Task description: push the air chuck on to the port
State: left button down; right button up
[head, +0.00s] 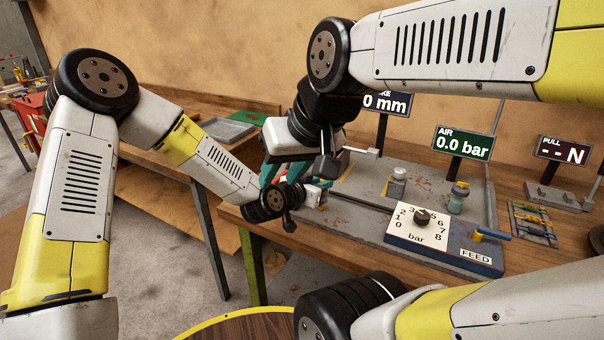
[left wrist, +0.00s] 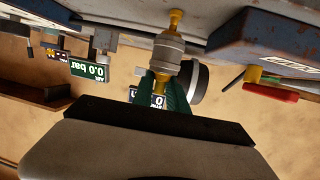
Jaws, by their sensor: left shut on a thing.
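My left gripper (head: 318,192) comes in low from the left at the bench's front edge, partly hidden in the head view. In the left wrist view, which is upside down, its green fingers (left wrist: 173,97) are shut on the brass end of a silver-and-brass fitting. I take this fitting for the air chuck (left wrist: 168,48). Its other brass end points at the grey plate (left wrist: 125,35); I cannot tell whether it is on the port.
The air display (head: 462,145) reads 0.0 bar. A dial box (head: 415,240) and blue feed block (head: 475,256) stand on the plate's right side. A brass-topped fitting (head: 457,198) stands behind them. A red handle (left wrist: 270,94) shows beside a blue block (left wrist: 265,40). My arms are close together.

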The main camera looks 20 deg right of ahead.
pick_arm(q)
jog(key=shift+f, duration=0.65)
jog(key=c, duration=1.2)
grip_release()
jog(key=shift+c, duration=0.2)
jog(key=s+a+r+n+y, duration=0.1)
jog(key=a+r+y, duration=0.25)
jog(key=a, duration=0.75)
jog(key=s+a+r+n+y, duration=0.15)
jog(key=a+r, duration=0.35)
jog(key=a, duration=0.5)
jog(key=s+a+r+n+y, duration=0.1)
jog(key=a+r+n+y, duration=0.2)
jog(key=a, duration=0.8)
jog(key=s+a+r+n+g+y, duration=0.1)
jog(key=s+a+r+n, duration=0.1)
jog(key=s+a+r, duration=0.2)
jog(key=s+a+r+n+y, duration=0.1)
jog(key=s+a+r+n, duration=0.2)
jog(key=s+a, duration=0.6)
jog(key=s+r, duration=0.1)
jog(key=s, duration=0.2)
jog(key=shift+a+g, duration=0.35)
jog(key=shift+g, duration=0.05)
